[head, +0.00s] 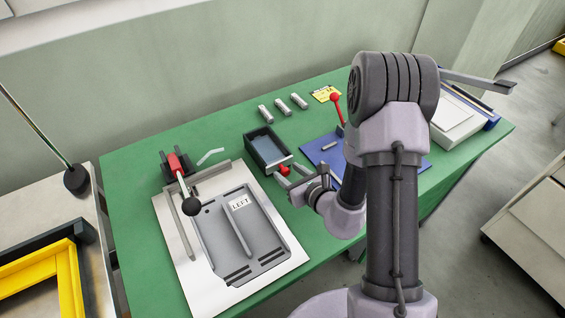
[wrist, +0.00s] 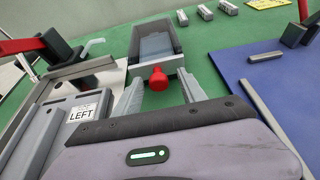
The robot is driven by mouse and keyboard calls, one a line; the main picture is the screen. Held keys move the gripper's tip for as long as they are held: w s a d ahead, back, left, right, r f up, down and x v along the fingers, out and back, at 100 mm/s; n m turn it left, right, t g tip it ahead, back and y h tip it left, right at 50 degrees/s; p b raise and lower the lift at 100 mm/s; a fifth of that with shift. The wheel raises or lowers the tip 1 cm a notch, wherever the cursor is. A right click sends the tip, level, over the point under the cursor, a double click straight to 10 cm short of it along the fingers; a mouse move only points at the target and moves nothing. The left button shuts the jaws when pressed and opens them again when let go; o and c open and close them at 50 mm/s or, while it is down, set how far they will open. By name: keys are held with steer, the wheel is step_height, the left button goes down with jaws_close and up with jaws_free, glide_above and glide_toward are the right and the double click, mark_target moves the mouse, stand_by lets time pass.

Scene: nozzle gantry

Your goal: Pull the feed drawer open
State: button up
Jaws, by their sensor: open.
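The feed drawer sits in a dark open-topped housing (head: 266,148) on the green table, which also shows ahead in the wrist view (wrist: 140,42). A red knob (head: 284,170) stands out from its pale front and shows between my fingers in the wrist view (wrist: 158,80). The drawer front looks close to the housing; I cannot tell whether there is a small gap. My gripper (head: 291,179) is open at the knob, with one finger to each side in the wrist view (wrist: 160,94). Neither finger clearly touches it.
Left of the drawer is a grey fixture plate marked LEFT (head: 215,228) with a red-handled clamp (head: 178,163). A blue mat (head: 318,150) with a red-knobbed lever (head: 337,98) lies to the right.

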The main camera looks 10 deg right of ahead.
steer(key=shift+w+a+f, duration=0.1)
steer(key=shift+w+a, duration=0.1)
steer(key=shift+w, duration=0.1)
steer(key=shift+s, duration=0.1)
steer(key=shift+c, duration=0.5)
jaws_close()
stand_by(0.7)
